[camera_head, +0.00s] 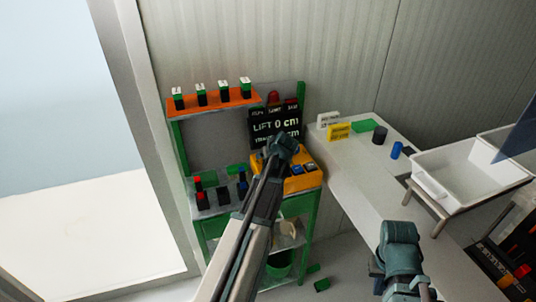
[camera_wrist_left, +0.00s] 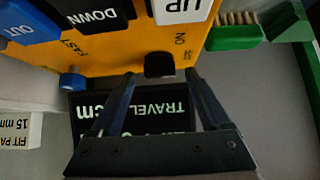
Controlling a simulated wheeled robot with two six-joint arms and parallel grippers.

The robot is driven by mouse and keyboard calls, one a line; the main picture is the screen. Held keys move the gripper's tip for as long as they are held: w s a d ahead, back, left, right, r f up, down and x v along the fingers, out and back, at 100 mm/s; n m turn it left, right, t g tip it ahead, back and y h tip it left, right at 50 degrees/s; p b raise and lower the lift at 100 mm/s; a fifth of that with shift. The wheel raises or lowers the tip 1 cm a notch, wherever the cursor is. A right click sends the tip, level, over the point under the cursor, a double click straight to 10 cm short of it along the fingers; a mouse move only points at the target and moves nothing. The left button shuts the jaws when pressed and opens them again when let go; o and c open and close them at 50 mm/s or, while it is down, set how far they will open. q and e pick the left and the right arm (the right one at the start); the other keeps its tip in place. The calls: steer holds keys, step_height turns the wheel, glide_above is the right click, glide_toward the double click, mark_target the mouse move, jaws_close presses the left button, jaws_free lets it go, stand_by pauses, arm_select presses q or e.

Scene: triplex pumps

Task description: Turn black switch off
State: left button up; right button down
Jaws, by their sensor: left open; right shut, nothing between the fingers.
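The black switch (camera_wrist_left: 159,65) sits at the edge of the orange control box (camera_wrist_left: 110,58), beside upside-down ON lettering, in the left wrist view. My left gripper (camera_wrist_left: 160,78) is open, its two fingertips on either side of the switch in that view; I cannot tell whether they touch it. In the head view the left arm reaches over the orange control box (camera_head: 301,181), and the switch cannot be made out there. My right gripper (camera_head: 378,270) is shut and empty at the lower right, away from the box.
UP (camera_wrist_left: 178,10) and DOWN (camera_wrist_left: 92,15) buttons and a blue knob (camera_wrist_left: 72,82) are close to the left gripper. A dark display (camera_head: 270,125) stands behind the box. A green-handled brush (camera_wrist_left: 235,36) lies nearby. A white sink (camera_head: 460,172) is at the right.

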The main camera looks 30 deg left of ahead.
arm_select(q)
steer(key=p+v, duration=0.8)
steer(key=v, duration=0.5)
steer(key=shift+p, duration=0.35)
steer(key=shift+s+d+r, duration=0.1)
steer(key=shift+d, duration=0.05)
steer(key=s+d+f+m+g+h, duration=0.2)
steer(key=s+d+m, duration=0.2)
steer(key=d, duration=0.6)
steer(key=s+d+f+m+g+h+b, duration=0.1)
steer(key=s+d+f+m+g, duration=0.1)
steer(key=s+d+m, duration=0.3)
steer(key=s+d+f+m+g+h+b, duration=0.1)
steer(key=s+d+f+m, duration=0.3)
steer(key=s+d, duration=0.7)
steer(key=d+g+h, duration=0.1)
steer(key=d, duration=0.3)
steer(key=shift+f+m+h, duration=0.15)
steer(key=shift+m+h, duration=0.15)
steer(key=shift+d, duration=0.1)
